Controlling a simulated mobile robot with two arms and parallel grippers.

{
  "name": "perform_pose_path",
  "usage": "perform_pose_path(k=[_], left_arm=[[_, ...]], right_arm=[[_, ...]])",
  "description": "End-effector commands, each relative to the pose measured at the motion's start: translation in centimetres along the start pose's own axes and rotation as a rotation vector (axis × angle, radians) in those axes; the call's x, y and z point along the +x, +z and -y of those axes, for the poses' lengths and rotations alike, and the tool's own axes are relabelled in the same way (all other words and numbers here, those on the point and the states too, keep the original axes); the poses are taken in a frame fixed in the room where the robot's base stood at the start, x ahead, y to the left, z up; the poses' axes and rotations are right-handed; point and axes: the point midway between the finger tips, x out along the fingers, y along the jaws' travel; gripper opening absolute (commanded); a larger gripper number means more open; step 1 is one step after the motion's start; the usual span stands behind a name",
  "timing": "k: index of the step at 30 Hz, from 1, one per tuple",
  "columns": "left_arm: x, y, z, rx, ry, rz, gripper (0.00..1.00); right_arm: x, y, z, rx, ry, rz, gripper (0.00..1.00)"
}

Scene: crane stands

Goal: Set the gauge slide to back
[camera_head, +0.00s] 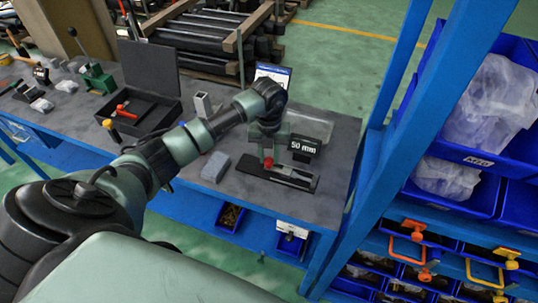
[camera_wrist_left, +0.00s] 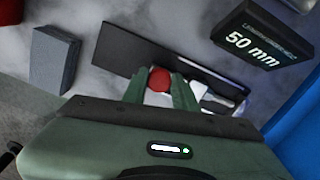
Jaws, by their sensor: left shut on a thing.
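The gauge slide is a dark flat base (camera_head: 295,178) on the workbench, with a black "50 mm" block (camera_head: 305,147) standing beside it. A red knob (camera_head: 268,162) sits on the slide toward its left part. My left gripper (camera_head: 267,158) comes down from above and is shut on the red knob. In the left wrist view the red knob (camera_wrist_left: 159,79) is between the two green fingers (camera_wrist_left: 160,92), and the dark base (camera_wrist_left: 125,50) runs diagonally past it. The "50 mm" block (camera_wrist_left: 262,40) is to the right. My right gripper is not in view.
A grey block (camera_head: 215,167) lies left of the slide; it also shows in the left wrist view (camera_wrist_left: 54,58). An open black case (camera_head: 148,100) stands farther left. A blue rack post (camera_head: 395,120) and blue bins (camera_head: 500,110) close off the right side.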

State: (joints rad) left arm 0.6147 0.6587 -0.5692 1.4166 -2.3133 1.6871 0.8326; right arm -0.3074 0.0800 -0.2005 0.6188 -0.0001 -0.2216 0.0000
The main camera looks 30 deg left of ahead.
Motion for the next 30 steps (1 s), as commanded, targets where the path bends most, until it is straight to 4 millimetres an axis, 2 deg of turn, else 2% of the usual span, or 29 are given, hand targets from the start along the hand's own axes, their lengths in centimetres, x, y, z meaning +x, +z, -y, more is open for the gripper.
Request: perform_pose_path(k=[30], left_arm=[[-0.08, 0.07, 0.05, 0.000, -0.002, 0.003, 0.00]], right_arm=[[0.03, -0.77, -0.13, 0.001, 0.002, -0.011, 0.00]])
